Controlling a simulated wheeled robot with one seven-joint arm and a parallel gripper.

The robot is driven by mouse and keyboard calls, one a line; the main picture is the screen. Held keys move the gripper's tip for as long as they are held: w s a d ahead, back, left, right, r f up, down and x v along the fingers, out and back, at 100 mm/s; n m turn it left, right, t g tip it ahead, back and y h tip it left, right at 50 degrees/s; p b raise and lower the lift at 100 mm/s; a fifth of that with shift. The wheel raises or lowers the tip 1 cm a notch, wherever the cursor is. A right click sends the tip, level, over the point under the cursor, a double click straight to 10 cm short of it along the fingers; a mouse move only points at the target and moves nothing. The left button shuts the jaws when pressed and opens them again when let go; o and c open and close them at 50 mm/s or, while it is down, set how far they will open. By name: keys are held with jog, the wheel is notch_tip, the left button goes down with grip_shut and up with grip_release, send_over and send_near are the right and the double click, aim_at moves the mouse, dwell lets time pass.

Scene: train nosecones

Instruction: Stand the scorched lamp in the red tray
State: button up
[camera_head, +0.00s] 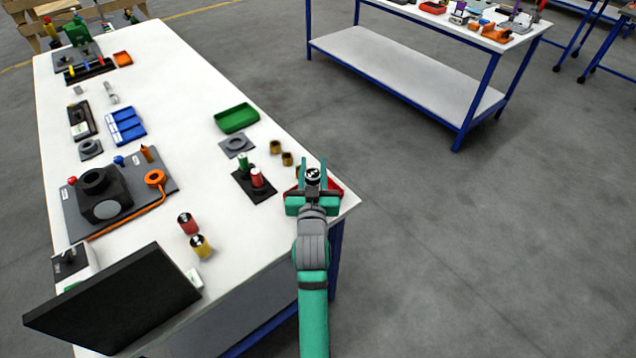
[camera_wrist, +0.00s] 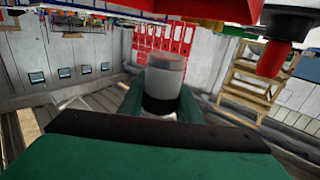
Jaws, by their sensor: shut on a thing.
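My gripper (camera_head: 313,172) is at the near right corner of the white table, with its teal fingers shut on a lamp. The lamp (camera_wrist: 163,80) is a pale grey cylinder with a black band at one end; in the head view its black and white top (camera_head: 313,177) shows between the fingers. I take it to be the scorched lamp. The red tray (camera_head: 336,184) lies at the table corner, mostly hidden behind my gripper. The lamp overlaps the tray in the head view; I cannot tell whether they touch. A red surface, likely the tray, shows in the wrist view (camera_wrist: 215,8).
A black holder (camera_head: 241,182) with a green and a red lamp stands left of my gripper. Brass cylinders (camera_head: 287,159) and a green tray (camera_head: 237,118) are farther back. Red (camera_head: 187,223) and yellow (camera_head: 200,246) cylinders and a black screen (camera_head: 115,300) stand nearer left.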

jog(key=shift+d+f, duration=0.3)
jog(key=shift+f, duration=0.25)
jog(key=shift+d+f, duration=0.25)
jog(key=shift+f, duration=0.25)
jog(key=shift+d+f, duration=0.2)
jog(key=shift+f, duration=0.95)
jog(key=shift+d+f, duration=0.15)
jog(key=shift+f, duration=0.95)
jog(key=shift+f, duration=0.1)
jog(key=o, duration=1.1)
